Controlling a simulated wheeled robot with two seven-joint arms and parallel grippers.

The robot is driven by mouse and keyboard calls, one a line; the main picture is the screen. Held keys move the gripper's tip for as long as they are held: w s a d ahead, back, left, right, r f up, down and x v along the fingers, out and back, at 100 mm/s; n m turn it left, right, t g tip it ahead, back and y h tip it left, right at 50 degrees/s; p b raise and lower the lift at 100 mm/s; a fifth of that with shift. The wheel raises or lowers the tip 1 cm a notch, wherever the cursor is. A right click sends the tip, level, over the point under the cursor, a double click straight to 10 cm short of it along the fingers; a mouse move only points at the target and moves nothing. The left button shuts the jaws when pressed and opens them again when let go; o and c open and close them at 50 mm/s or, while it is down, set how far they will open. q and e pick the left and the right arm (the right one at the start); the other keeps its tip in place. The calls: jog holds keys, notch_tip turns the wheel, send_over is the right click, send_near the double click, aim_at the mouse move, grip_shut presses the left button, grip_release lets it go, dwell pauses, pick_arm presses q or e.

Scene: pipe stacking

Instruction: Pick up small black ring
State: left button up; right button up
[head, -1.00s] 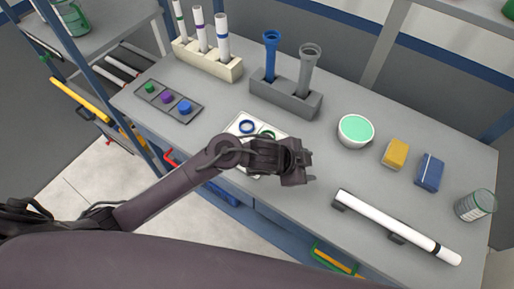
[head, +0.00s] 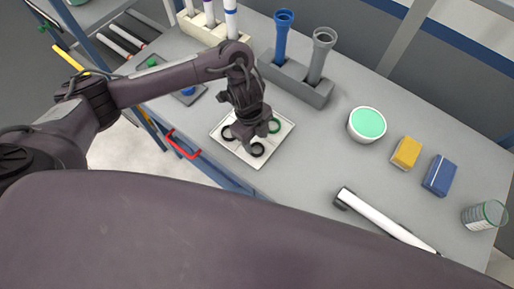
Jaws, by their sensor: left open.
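The white square tray (head: 251,161) lies on the grey table and carries rings. A black ring (head: 257,150) sits near the tray's front corner. Another dark ring (head: 228,132) sits at its left, partly covered by my gripper. I cannot tell by size which one is the small one. A green ring (head: 275,125) shows at the tray's right. My left gripper (head: 255,137) is open and points down over the tray, close to the black ring. It hides the middle and back of the tray. My right gripper is not in view.
A grey holder (head: 297,86) with a blue tube and a grey tube stands behind the tray. A bowl (head: 367,124), a yellow block (head: 407,153), a blue block (head: 440,175) and a white pipe (head: 385,221) lie to the right. A red handle (head: 182,145) shows below the table edge.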

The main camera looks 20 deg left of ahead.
aim_at(257, 151)
pick_arm(q)
jog(key=shift+d+f, duration=0.1)
jog(key=shift+f, duration=1.8)
jog(key=shift+s, duration=0.1)
jog(key=c, duration=0.7)
jog(key=shift+r, duration=0.2)
